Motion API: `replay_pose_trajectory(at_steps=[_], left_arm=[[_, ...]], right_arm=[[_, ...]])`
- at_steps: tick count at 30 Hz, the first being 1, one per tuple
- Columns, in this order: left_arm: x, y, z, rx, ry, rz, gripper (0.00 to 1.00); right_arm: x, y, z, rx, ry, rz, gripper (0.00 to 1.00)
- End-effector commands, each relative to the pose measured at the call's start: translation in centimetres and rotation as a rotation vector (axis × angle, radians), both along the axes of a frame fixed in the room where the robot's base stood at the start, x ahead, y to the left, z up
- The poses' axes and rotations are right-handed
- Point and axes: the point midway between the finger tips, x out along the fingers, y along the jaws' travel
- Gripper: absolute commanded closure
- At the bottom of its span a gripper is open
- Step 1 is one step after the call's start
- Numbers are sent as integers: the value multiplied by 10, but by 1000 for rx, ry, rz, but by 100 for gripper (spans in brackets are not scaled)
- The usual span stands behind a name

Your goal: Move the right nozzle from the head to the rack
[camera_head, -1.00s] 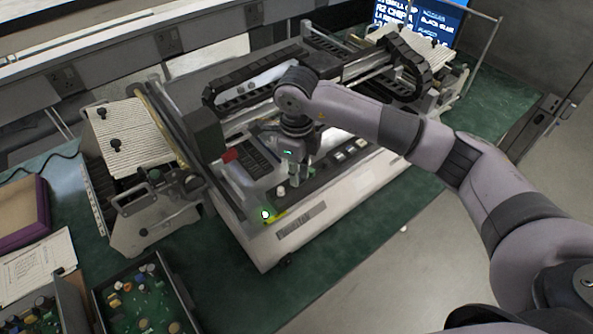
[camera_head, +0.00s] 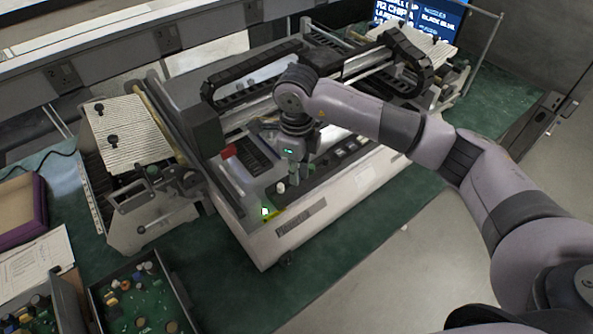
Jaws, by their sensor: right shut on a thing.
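My right gripper (camera_head: 297,176) points down over the front part of the placement machine (camera_head: 300,215), below my bent right wrist. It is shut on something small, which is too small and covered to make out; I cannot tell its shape. The dark rack strip (camera_head: 320,172) runs along the machine's front deck, with several small pale pieces on it. One pale nozzle-like piece (camera_head: 281,187) stands just left of the gripper. The machine's gantry (camera_head: 252,82) crosses behind my wrist; its head is largely hidden by my arm. My left gripper is out of view.
A ribbed feeder (camera_head: 128,135) stands at left. A screen (camera_head: 425,18) stands at the back. The floor at front right is clear.

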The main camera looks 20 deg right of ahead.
Motion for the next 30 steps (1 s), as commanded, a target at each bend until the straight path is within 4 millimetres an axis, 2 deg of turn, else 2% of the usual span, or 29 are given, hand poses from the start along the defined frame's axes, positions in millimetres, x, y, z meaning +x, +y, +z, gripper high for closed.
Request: replay_pose_trajectory(at_steps=[8,9,19,25,30], left_arm=[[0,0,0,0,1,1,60],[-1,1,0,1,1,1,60],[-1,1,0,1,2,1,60],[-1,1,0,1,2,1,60],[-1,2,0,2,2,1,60]], right_arm=[[0,0,0,0,0,0,98],[0,0,0,0,0,0,85],[0,0,0,1,1,0,64],[0,0,0,1,1,0,64],[0,0,0,1,1,0,76]])
